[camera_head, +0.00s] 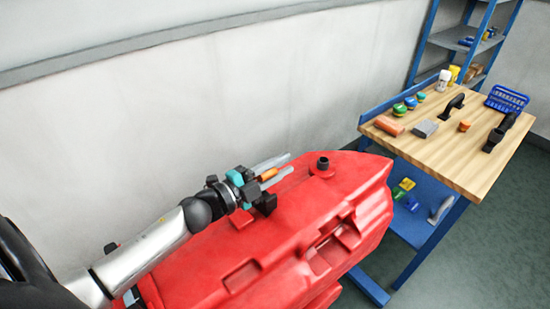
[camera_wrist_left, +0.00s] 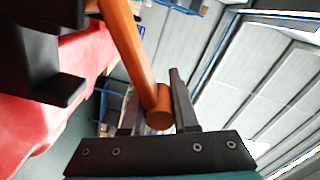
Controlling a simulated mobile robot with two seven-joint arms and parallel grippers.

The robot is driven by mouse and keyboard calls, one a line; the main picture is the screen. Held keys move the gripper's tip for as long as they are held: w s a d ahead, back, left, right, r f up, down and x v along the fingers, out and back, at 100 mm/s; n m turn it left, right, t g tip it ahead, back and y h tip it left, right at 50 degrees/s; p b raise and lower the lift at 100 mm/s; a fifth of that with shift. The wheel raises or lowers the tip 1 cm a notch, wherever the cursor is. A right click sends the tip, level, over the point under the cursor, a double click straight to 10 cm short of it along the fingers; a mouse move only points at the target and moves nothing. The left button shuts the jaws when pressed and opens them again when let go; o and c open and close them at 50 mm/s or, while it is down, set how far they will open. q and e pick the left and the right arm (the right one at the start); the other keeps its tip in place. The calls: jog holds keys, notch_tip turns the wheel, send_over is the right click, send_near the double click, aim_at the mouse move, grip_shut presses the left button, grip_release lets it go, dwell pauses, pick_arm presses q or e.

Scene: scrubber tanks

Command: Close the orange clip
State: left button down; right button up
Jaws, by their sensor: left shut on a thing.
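The orange clip (camera_head: 268,174) shows as a short orange piece at my left gripper (camera_head: 257,190), over the top of the red tank (camera_head: 300,215). In the left wrist view the clip (camera_wrist_left: 130,50) is a long orange bar with a round end. The bar's round end lies between the two dark fingers of my left gripper (camera_wrist_left: 157,105), which is shut on it. The clip's far end runs out of the top of that view, beside a black part (camera_wrist_left: 50,80). My right gripper is not in view.
Greyish clear tubes (camera_head: 278,177) lie close to the gripper. A black cap (camera_head: 322,164) stands on the tank. The wall (camera_head: 150,120) is behind. A wooden workbench (camera_head: 470,165) with tools and jars, and a blue shelf (camera_head: 440,40), stand at the right.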

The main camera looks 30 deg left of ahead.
pick_arm(q)
jog(key=shift+s+d+f+m+b, duration=0.25)
jog(key=shift+d+f+m+b, duration=0.3)
jog(key=shift+f+m, duration=0.35)
jog(key=shift+s+d+f+m+b, duration=0.2)
jog(key=shift+d+f+m+b, duration=0.35)
jog(key=shift+m, duration=0.55)
jog(key=shift+f, duration=0.3)
jog(key=c, duration=0.7)
grip_release()
jog(key=v, duration=1.5)
jog(key=shift+s+b, duration=0.1)
jog(key=shift+b, duration=0.3)
